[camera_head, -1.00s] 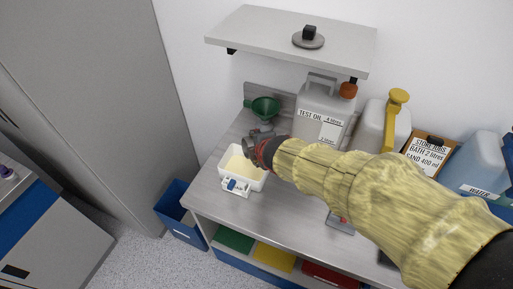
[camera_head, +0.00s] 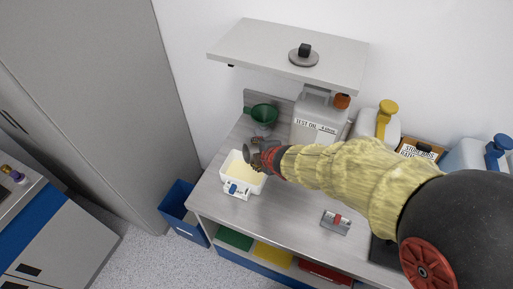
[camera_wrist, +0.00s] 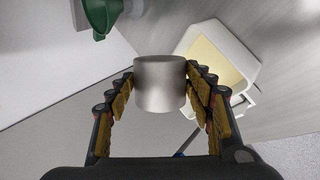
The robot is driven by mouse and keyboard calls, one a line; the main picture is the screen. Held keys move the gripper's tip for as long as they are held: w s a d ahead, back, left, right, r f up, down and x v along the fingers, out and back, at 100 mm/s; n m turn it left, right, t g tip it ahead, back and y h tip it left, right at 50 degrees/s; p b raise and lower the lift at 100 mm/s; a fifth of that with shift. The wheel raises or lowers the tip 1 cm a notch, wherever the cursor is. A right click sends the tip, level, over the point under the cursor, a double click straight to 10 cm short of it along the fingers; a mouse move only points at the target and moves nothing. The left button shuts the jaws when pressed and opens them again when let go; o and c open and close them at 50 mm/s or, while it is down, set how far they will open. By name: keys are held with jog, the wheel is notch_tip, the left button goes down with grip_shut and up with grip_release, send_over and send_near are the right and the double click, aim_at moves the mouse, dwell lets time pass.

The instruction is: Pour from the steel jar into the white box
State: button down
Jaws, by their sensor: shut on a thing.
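My gripper (camera_wrist: 160,95) is shut on the steel jar (camera_wrist: 160,84), a plain grey metal cylinder held between its padded fingers. In the head view my gripper (camera_head: 262,157) is above the right rear edge of the white box, and the jar is hard to make out there. The white box (camera_head: 230,187) stands on the bench at its left end, with pale yellow contents and a blue-marked latch on its front. In the wrist view the white box (camera_wrist: 246,58) lies beyond the jar, to its right. I cannot see into the jar or tell whether anything flows.
A green funnel (camera_head: 264,113) stands behind the box. A grey test oil can (camera_head: 318,119), a yellow-capped can (camera_head: 378,122) and a blue can (camera_head: 470,155) stand along the wall, under or beside a shelf (camera_head: 290,50). A small metal item (camera_head: 336,222) lies on the bench front.

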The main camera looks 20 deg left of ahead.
jog(key=shift+d+r+y+p, duration=0.15)
jog(key=shift+y+p, duration=0.15)
jog(key=shift+p, duration=1.55)
jog(key=p, duration=0.2)
jog(key=shift+w+d+r+m+g+p, duration=0.1)
jog(key=shift+w+m+g+p, duration=0.1)
jog(key=shift+m+g+p, duration=0.15)
jog(key=p, duration=0.2)
jog(key=y+p, duration=0.1)
jog(key=p, duration=0.2)
jog(key=shift+w+d+m+g, duration=0.1)
jog(key=shift+d+m+g, duration=0.15)
jog(key=shift+g, duration=0.1)
jog(key=shift+w+f+m+g+y+p, duration=0.1)
jog(key=shift+f+m+g+y+p, duration=0.15)
jog(key=shift+y+p, duration=0.9)
